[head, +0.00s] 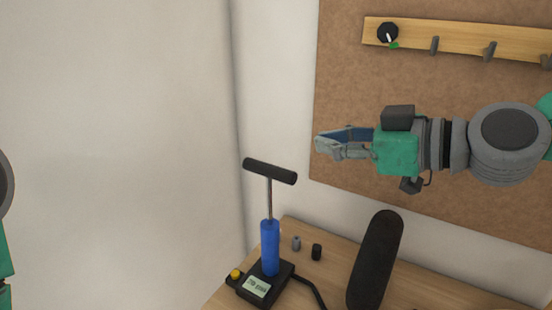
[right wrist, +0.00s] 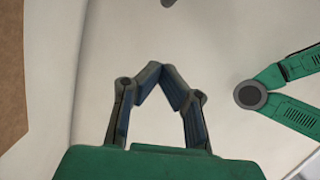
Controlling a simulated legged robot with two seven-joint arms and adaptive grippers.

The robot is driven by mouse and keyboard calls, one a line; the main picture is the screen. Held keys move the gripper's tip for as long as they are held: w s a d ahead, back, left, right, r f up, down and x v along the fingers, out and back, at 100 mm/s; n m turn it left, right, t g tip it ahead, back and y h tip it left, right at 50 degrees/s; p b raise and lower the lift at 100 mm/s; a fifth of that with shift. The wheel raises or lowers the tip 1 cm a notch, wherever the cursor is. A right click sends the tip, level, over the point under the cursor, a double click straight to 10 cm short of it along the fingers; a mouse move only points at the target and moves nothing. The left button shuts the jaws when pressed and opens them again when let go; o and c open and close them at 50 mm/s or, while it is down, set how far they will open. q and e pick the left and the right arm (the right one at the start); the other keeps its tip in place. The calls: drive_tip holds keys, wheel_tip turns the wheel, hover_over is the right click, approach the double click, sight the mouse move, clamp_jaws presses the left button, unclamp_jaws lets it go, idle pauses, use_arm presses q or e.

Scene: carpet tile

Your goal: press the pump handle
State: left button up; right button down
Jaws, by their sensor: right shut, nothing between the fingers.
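The pump stands upright on the wooden table in the head view. Its black T-shaped pump handle (head: 270,171) is raised on a thin metal rod above the blue cylinder (head: 270,247). The black base (head: 262,284) carries a small display and a yellow knob. My right gripper (head: 318,144) is to the right of the handle and looks higher, apart from it, pointing left. In the right wrist view its fingers (right wrist: 159,68) meet at the tips with nothing between them. The handle is not clearly seen there. Of my left arm only a part shows at the left edge; its gripper is out of view.
A dark elongated board (head: 375,262) stands at the right of the pump. A black hose (head: 310,287) leaves the base. A pegboard with a wooden hook rail (head: 460,38) is behind my right arm. Open space lies left of the pump.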

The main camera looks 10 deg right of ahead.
hover_over(276, 168)
drive_tip(key=s, duration=0.1)
wheel_tip(276, 168, down, 2)
drive_tip(key=shift+s+f, duration=0.1)
drive_tip(key=shift+f, duration=0.05)
drive_tip(key=f, duration=0.2)
drive_tip(key=w+f, duration=0.1)
drive_tip(key=shift+a, duration=0.25)
drive_tip(key=shift+d+f, duration=0.1)
drive_tip(key=shift+f, duration=0.15)
drive_tip(key=shift+d+f, duration=0.25)
drive_tip(key=shift+f, duration=0.05)
drive_tip(key=shift+a, duration=0.1)
